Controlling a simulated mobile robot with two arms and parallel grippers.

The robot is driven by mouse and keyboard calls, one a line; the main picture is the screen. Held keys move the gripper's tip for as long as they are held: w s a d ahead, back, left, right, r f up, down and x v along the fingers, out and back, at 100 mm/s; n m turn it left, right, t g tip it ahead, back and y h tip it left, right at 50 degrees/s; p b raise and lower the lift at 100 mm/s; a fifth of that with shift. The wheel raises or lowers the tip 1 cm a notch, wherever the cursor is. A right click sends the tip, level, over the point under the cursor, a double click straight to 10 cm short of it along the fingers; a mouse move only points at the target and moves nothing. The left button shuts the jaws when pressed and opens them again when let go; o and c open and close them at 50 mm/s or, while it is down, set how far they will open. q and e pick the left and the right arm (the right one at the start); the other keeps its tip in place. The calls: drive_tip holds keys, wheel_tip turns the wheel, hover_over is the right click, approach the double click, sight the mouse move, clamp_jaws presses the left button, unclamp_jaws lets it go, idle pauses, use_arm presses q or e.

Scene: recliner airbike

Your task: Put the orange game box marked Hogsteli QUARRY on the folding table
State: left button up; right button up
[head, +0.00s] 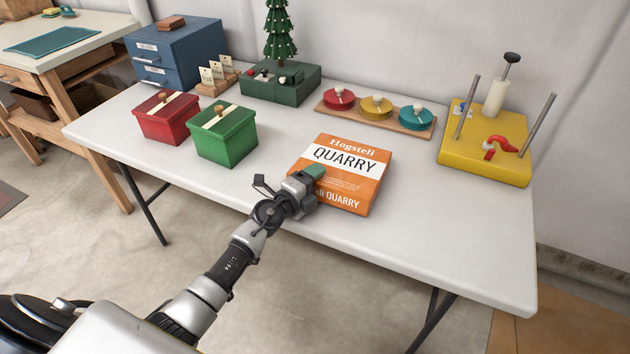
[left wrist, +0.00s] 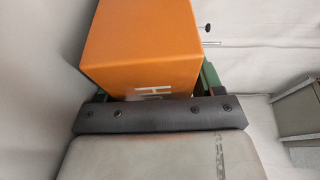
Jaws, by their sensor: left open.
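The orange game box marked Hogsteli QUARRY (head: 345,172) lies with its white-banded face up, on or just over the white folding table (head: 420,230) near its front edge. I cannot tell for sure whether it touches the top. My left gripper (head: 309,180) is open at the box's left side, with a green fingertip over the box's edge. In the left wrist view, the orange box (left wrist: 140,45) fills the space in front of the gripper (left wrist: 155,88), between the green finger parts; contact is unclear. My right gripper is out of view.
A green box (head: 224,135) and a red box (head: 166,118) stand left of the game box. Behind it is a wooden tray with coloured discs (head: 375,108). A yellow stand with rods (head: 485,155) is at right. The table's front right is clear.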

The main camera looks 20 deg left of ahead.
use_arm(q)
drive_tip(key=shift+s+d+f, duration=0.2)
drive_tip(key=shift+s+f, duration=0.1)
drive_tip(key=shift+f, duration=0.2)
drive_tip(key=shift+s+r+p, duration=0.1)
drive_tip(key=shift+s+p, duration=0.35)
drive_tip(key=shift+s, duration=0.15)
drive_tip(key=shift+d+p+v, duration=0.1)
drive_tip(key=shift+p+v, duration=0.15)
drive_tip(key=shift+v, duration=0.45)
drive_tip(key=shift+d+p+v, duration=0.15)
drive_tip(key=shift+p+v, duration=0.05)
drive_tip(key=shift+v, duration=0.5)
drive_tip(key=shift+s+a+p, duration=0.1)
drive_tip(key=shift+s+p, duration=0.35)
drive_tip(key=shift+s, duration=1.9)
